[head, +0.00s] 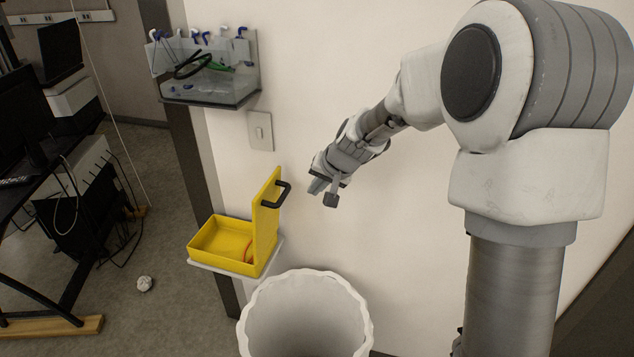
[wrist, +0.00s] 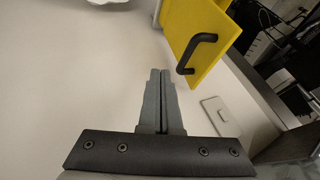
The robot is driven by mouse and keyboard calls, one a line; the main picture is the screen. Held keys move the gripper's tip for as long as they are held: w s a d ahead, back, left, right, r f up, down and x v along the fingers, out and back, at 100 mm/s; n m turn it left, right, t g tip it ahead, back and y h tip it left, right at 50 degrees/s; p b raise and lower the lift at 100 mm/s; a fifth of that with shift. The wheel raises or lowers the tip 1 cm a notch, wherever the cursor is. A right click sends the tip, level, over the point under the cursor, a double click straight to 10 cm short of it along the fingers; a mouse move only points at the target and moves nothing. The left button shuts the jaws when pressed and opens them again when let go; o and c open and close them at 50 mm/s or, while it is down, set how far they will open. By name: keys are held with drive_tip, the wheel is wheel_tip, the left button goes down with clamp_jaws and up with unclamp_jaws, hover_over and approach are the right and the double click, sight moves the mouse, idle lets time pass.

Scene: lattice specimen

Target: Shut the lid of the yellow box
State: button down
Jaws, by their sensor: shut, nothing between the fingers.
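The yellow box (head: 222,241) sits on a small white shelf (head: 240,268) at the wall in the head view. Its lid (head: 267,222) stands upright at the box's right side, so the box is open. A black handle (head: 276,194) is on the lid's right face; it also shows in the wrist view (wrist: 192,52). Something thin and red lies inside the box, partly hidden by the lid. My gripper (head: 321,188) is shut and empty, to the right of the lid and about level with its top, apart from it. In the wrist view my gripper (wrist: 160,75) points beside the handle.
A white bin (head: 300,310) stands below and right of the box. A light switch (head: 260,131) and a clear wall holder (head: 210,85) with several items are above it. A desk with cables is at the left. The wall around my gripper is bare.

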drive_tip(key=w+a+f+p, duration=0.1)
drive_tip(key=w+a+f, duration=0.3)
drive_tip(key=a+f, duration=0.1)
drive_tip(key=shift+w+a, duration=0.15)
drive_tip(key=shift+w, duration=0.2)
drive_tip(key=shift+f, duration=0.1)
